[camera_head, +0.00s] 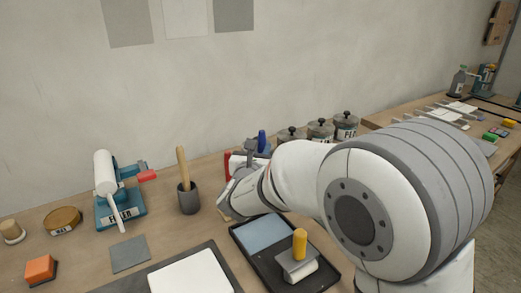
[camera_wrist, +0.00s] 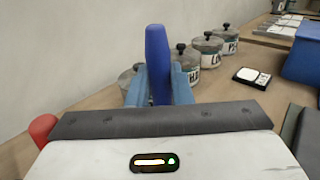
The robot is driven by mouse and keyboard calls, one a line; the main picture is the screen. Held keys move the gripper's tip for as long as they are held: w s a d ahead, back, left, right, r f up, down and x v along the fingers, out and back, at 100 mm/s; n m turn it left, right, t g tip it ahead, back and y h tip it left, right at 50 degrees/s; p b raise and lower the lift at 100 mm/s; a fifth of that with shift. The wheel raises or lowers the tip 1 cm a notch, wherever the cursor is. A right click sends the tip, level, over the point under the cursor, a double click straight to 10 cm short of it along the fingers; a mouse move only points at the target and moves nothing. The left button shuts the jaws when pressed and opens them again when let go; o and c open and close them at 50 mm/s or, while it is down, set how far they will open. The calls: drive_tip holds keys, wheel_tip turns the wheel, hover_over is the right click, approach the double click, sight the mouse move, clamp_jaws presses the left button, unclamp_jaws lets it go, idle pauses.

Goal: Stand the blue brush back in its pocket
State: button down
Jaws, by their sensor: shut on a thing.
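The blue brush shows in the wrist view as an upright dark-blue handle (camera_wrist: 157,62) between the fingers of my gripper (camera_wrist: 158,90). My gripper is shut on it. In the head view only the top of the blue handle (camera_head: 262,139) shows beside my gripper (camera_head: 252,152); the arm hides the rest. The brush's lower end is hidden in both views. I cannot make out its pocket. A red upright thing (camera_head: 228,165) stands just left of my gripper; a red rounded top (camera_wrist: 42,127) shows at lower left in the wrist view.
Several lidded jars (camera_head: 320,130) stand along the wall behind my arm. A dark cup with a wooden handle (camera_head: 188,196) stands to the left. A black tray (camera_head: 272,270) lies in front. A blue box-like thing (camera_wrist: 303,55) is at right in the wrist view.

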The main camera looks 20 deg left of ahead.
sight(261, 133)
drive_tip(key=shift+f, duration=0.1)
drive_tip(key=shift+f+b, duration=0.35)
drive_tip(key=shift+b, duration=0.1)
drive_tip(key=shift+f+b, duration=0.95)
drive_tip(key=shift+f, duration=0.05)
drive_tip(key=c, duration=0.7)
unclamp_jaws()
drive_tip(key=shift+r, duration=0.15)
drive_tip(key=shift+r+p, duration=2.4)
drive_tip(key=shift+r, duration=1.5)
